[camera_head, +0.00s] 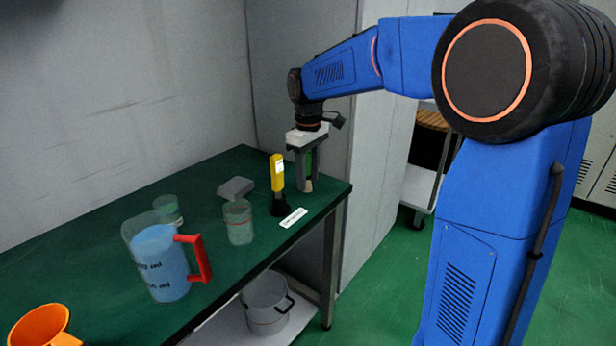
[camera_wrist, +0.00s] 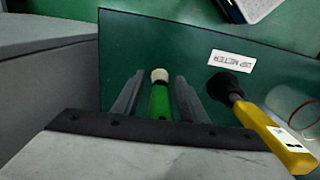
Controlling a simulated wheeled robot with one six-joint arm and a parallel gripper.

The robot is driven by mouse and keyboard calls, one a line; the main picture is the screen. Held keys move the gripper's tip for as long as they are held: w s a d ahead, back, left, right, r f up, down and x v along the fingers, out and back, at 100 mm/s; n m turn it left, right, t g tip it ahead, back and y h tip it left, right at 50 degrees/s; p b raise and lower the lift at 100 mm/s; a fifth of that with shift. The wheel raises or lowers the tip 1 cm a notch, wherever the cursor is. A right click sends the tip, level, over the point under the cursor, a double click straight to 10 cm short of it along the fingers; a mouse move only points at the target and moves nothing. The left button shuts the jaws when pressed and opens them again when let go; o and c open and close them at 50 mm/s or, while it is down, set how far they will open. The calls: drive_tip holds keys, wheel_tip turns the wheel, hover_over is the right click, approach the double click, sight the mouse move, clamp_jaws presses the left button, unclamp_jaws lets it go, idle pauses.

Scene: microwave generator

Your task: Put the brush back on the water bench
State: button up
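The brush (camera_wrist: 159,97) has a green handle and a cream tip. It points tip-down between the two fingers of my gripper (camera_wrist: 160,86). Strips of bench show on both sides of it in the wrist view, so I cannot tell whether the fingers press on it. In the head view the brush tip (camera_head: 309,186) shows just below my gripper (camera_head: 308,178), over the right end of the green-topped bench (camera_head: 80,240). I cannot tell whether the tip touches the bench. The upper handle is hidden by the gripper.
A yellow meter (camera_head: 277,173) stands upright in a black base left of my gripper, with a white label (camera_head: 293,217) in front. A clear beaker (camera_head: 238,222), a grey block (camera_head: 236,188), a blue-filled jug (camera_head: 160,263) and an orange cup (camera_head: 40,326) stand further left. A wall borders the back.

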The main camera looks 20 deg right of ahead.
wheel_tip(320, 180, up, 12)
drive_tip(key=shift+r, duration=0.1)
drive_tip(key=s+d+f+m+t, duration=0.1)
drive_tip(key=s+d+f+m, duration=0.1)
drive_tip(key=s, duration=0.7)
drive_tip(key=s+d+f+m+t, duration=0.1)
drive_tip(key=s+d+f+m, duration=0.15)
drive_tip(key=s, duration=0.65)
drive_tip(key=s+d+f+m+t, duration=0.2)
drive_tip(key=s+f+m, duration=0.1)
drive_tip(key=s+f, duration=0.8)
drive_tip(key=shift+s+d+f+t, duration=0.2)
drive_tip(key=shift+s+f+t, duration=0.2)
drive_tip(key=shift+s, duration=1.75)
drive_tip(key=shift+r, duration=0.1)
